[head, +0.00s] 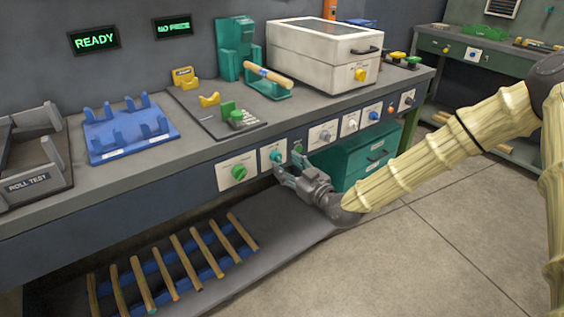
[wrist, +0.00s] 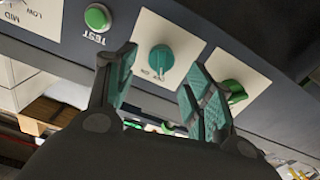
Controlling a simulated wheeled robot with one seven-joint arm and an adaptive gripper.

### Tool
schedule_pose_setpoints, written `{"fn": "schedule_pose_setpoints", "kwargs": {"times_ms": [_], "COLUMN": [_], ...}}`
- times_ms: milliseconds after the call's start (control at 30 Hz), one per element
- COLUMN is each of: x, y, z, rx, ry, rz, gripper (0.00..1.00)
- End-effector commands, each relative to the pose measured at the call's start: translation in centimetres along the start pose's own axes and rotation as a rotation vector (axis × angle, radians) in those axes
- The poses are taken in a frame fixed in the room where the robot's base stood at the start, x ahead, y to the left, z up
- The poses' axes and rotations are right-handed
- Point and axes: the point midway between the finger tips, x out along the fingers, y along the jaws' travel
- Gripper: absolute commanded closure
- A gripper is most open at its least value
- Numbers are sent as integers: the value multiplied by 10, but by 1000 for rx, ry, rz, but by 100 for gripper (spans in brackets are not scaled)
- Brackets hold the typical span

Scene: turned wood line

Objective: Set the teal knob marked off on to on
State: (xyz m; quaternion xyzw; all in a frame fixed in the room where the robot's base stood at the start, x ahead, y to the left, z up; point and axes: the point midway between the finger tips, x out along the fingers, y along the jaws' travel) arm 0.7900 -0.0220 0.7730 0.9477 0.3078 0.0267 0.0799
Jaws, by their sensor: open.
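The teal knob (wrist: 161,58) sits on a cream plate on the bench's front panel, with small off and on lettering beside its lower end in the wrist view. Its ridge points roughly down in that view; which word it is set to I cannot tell. The knob (head: 276,156) also shows in the head view, partly close behind my fingers. My gripper (head: 287,166) is open in front of the panel. In the wrist view the two teal-padded fingers of my gripper (wrist: 160,72) stand either side of the knob, with gaps showing, apart from it.
A green TEST button (wrist: 97,17) and a green knob (wrist: 234,91) flank the teal knob closely. More knobs, such as a grey one (head: 322,135), line the panel. A green drawer cabinet (head: 350,163) stands under the bench near my arm. A lower shelf (head: 285,232) holds wooden rods.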

Motion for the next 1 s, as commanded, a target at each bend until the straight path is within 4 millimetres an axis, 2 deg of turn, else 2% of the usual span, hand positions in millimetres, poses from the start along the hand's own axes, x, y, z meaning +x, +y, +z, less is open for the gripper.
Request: {"fn": "schedule_pose_setpoints", "kwargs": {"times_ms": [100, 300, 667, 900, 933, 1000], "x": [16, 32, 36, 35, 35, 35], "y": [-1, 0, 0, 0, 0, 0], "z": [1, 1, 1, 1, 1, 1], "rx": [0, 0, 1, 1, 1, 1], "ry": [0, -2, -2, -2, -2, -2], "rz": [-1, -1, 0, 0, 0, 0], "gripper": [47, 47, 47, 89, 93, 93]}}
